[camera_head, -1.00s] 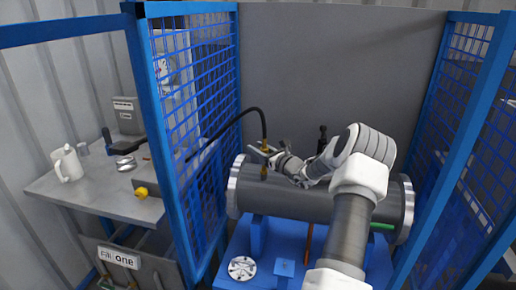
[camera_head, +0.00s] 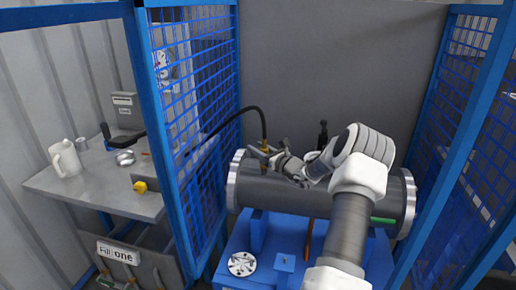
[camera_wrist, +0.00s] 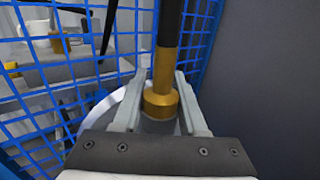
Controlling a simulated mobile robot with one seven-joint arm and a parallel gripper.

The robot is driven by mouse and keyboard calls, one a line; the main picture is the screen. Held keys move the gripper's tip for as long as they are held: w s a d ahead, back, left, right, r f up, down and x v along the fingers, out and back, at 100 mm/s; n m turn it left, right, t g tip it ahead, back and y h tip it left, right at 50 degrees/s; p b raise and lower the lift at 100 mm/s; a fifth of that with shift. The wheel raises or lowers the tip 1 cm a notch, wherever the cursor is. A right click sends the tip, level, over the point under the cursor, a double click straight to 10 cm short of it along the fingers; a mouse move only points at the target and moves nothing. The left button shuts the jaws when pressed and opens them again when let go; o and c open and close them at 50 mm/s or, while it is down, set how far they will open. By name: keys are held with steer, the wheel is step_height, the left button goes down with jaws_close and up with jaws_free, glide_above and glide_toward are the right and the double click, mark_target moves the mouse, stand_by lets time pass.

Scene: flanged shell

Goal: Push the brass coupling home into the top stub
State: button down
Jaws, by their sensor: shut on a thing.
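The brass coupling (camera_wrist: 161,98) is on the end of a black hose (camera_head: 243,110) and stands upright between my gripper's fingers in the wrist view. My gripper (camera_head: 262,152) is shut on it, above the left end of the grey flanged shell (camera_head: 310,200). The coupling's wide brass collar is at its lower end. Brass also shows just under the fingers in the head view, at the top of the shell.
The shell lies on a blue stand (camera_head: 230,270) with a loose round flange (camera_head: 242,264) at its front. A blue mesh panel (camera_head: 200,110) is close on the left, another on the right. Beyond the left mesh, a side table (camera_head: 95,190) holds a white jug (camera_head: 66,160).

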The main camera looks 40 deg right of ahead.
steer(key=shift+f+b, duration=0.3)
steer(key=shift+f, duration=0.15)
steer(key=shift+c, duration=1.9)
jaws_free()
steer(key=s+p, duration=0.2)
steer(key=s, duration=1.5)
steer(key=shift+s+d, duration=0.2)
steer(key=shift+d, duration=0.2)
steer(key=shift+a+r, duration=0.1)
